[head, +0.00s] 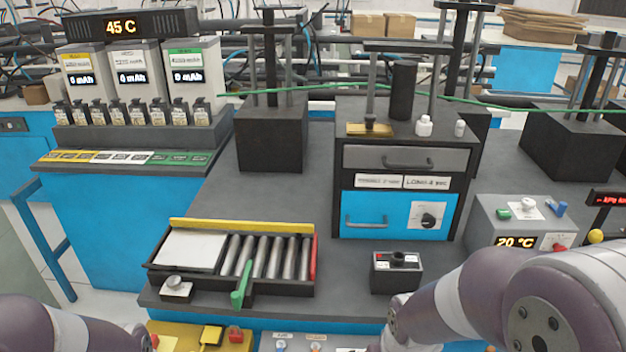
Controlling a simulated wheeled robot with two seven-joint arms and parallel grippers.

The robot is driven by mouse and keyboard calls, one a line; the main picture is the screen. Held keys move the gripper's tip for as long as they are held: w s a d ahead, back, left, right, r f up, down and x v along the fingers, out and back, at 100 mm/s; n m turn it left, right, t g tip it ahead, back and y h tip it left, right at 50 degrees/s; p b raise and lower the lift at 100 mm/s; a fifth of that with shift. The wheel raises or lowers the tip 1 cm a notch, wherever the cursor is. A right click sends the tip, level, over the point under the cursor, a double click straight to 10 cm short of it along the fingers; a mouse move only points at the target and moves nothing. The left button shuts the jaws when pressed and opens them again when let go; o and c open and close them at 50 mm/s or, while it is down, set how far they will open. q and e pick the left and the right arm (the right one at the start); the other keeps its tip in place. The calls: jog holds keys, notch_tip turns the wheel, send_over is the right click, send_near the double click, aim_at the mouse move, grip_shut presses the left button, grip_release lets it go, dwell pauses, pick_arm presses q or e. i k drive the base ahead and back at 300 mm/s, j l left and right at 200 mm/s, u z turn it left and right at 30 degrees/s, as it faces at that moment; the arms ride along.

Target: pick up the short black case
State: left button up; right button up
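A short black case (397,274) stands upright on the dark grey worktop near its front edge, right of centre. My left arm shows only at the bottom left corner. Both grippers are below the picture and cannot be seen.
A tray with metal rollers (314,282) and a green lever (241,285) lies left of the case. A black cabinet with a blue drawer (385,213) stands behind it. A grey 20 °C box (482,222) is to the right. Some worktop between tray and case is clear.

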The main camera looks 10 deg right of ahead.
aim_at(389, 282)
jog(key=i+l+z, duration=0.1)
jog(key=z, duration=0.8)
jog(key=i, duration=0.05)
